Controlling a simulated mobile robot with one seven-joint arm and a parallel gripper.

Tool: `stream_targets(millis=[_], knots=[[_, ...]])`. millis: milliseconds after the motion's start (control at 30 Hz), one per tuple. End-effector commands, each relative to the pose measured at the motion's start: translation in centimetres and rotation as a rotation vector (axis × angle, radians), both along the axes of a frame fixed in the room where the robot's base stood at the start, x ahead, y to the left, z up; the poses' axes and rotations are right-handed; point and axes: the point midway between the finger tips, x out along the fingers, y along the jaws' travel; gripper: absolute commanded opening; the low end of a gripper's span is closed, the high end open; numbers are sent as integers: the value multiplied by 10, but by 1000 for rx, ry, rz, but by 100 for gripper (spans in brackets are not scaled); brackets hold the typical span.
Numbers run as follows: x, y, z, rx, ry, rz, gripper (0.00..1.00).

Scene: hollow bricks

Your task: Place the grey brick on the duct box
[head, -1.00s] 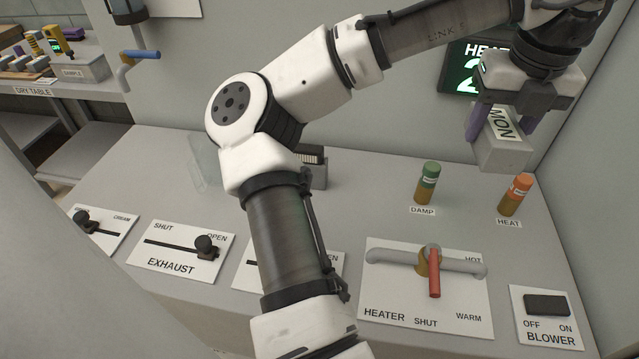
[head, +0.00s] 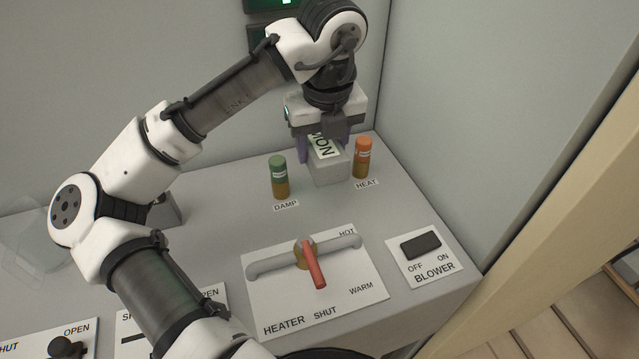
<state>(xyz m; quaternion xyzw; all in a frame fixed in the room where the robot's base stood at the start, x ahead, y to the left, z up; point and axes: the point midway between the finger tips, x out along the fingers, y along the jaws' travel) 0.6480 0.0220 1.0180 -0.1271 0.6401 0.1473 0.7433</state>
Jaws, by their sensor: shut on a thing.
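The grey brick (head: 330,170) has a pale label with partly hidden letters ending in "MON". My gripper (head: 324,152) is shut on it, with purple fingers at its two sides. The brick is between and a little behind the green DAMP cylinder (head: 279,178) and the orange HEAT cylinder (head: 362,158). I cannot tell whether it touches the grey surface under it. I cannot make out a duct box in this view; part of a grey box (head: 167,212) shows behind my arm at the left.
The heater panel (head: 265,297) with its red lever (head: 316,268) lies in front of the cylinders. The blower switch panel (head: 424,262) is at the right front. A wall (head: 450,110) closes the right side.

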Motion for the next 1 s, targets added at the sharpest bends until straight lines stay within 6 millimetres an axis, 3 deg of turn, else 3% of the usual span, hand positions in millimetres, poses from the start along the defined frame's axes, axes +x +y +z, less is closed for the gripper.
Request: stream_targets(millis=[33, 200, 600, 1000], knots=[[-1, 0, -14, -5, 2, -2, 12], [0, 1, -45, 0, -1, 2, 12], [0, 0, -89, 0, 0, 2, 12], [0, 0, -97, 0, -2, 1, 12]])
